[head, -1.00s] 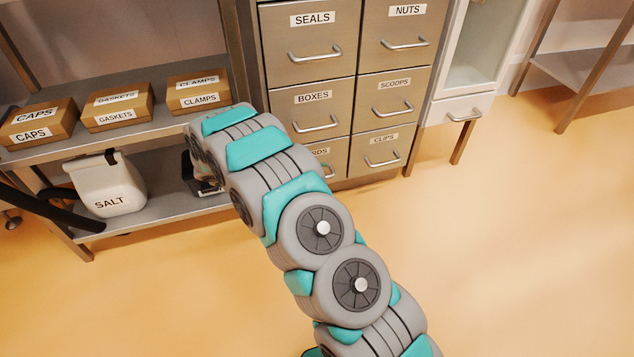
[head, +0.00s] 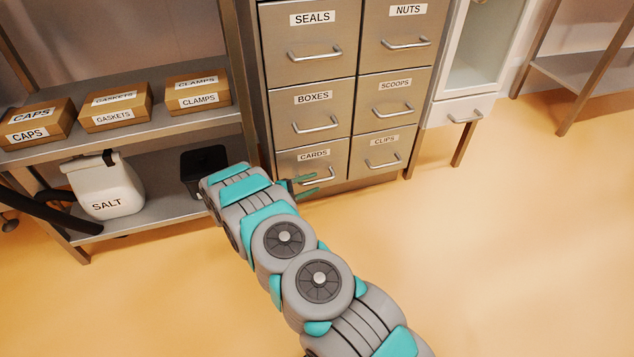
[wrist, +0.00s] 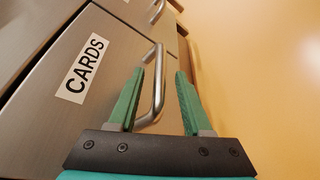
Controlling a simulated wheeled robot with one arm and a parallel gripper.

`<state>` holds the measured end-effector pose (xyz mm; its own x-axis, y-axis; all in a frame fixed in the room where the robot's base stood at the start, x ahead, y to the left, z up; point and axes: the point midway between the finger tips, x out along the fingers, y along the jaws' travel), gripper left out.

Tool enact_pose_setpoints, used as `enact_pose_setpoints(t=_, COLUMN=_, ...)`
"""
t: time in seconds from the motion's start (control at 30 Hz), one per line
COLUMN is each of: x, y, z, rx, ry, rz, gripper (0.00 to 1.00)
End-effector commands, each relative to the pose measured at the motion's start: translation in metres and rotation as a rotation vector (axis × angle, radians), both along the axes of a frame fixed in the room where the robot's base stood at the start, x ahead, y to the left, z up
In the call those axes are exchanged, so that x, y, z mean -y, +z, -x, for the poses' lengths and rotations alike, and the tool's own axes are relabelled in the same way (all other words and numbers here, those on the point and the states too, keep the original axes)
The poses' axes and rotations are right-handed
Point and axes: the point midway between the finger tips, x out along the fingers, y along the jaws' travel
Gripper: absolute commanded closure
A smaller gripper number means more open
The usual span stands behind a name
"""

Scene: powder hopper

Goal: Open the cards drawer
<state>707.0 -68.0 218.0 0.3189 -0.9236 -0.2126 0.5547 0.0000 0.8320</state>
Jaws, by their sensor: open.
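The cards drawer (head: 292,167) is the bottom left drawer of the metal cabinet and looks closed flush. Its white CARDS label also shows in the wrist view (wrist: 82,68). Its bar handle (wrist: 157,85) runs between the two green fingers of my gripper (wrist: 160,75) in the wrist view. The fingers are open, one on each side of the handle; the left finger looks very close to it, and I cannot tell whether it touches. In the head view my gripper (head: 305,184) is at the drawer's handle (head: 320,177), and my arm covers the drawer's lower left.
The drawers BOXES (head: 309,112), SCOOPS (head: 394,96) and CLIPS (head: 383,152) are closed around it. A shelf to the left holds boxes, a SALT container (head: 105,187) and a black object (head: 203,165). The orange floor (head: 480,260) in front and to the right is clear.

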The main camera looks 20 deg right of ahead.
Motion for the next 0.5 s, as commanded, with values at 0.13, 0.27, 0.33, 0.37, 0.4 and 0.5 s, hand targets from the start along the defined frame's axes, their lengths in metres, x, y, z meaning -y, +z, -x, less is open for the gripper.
enact_pose_setpoints(t=0.13, x=0.016, y=-0.004, z=-0.006, rx=0.001, ry=-0.001, rz=0.002, gripper=0.51)
enact_pose_setpoints(t=0.27, x=0.024, y=-0.005, z=-0.008, rx=0.000, ry=-0.001, rz=0.002, gripper=0.51)
enact_pose_setpoints(t=0.33, x=0.025, y=-0.005, z=-0.008, rx=0.000, ry=-0.001, rz=0.002, gripper=0.51)
enact_pose_setpoints(t=0.37, x=0.025, y=-0.005, z=-0.008, rx=0.000, ry=-0.001, rz=0.002, gripper=0.51)
enact_pose_setpoints(t=0.4, x=0.025, y=-0.005, z=-0.008, rx=0.000, ry=-0.001, rz=0.002, gripper=0.51)
enact_pose_setpoints(t=0.5, x=0.025, y=-0.005, z=-0.008, rx=0.000, ry=0.000, rz=0.001, gripper=0.51)
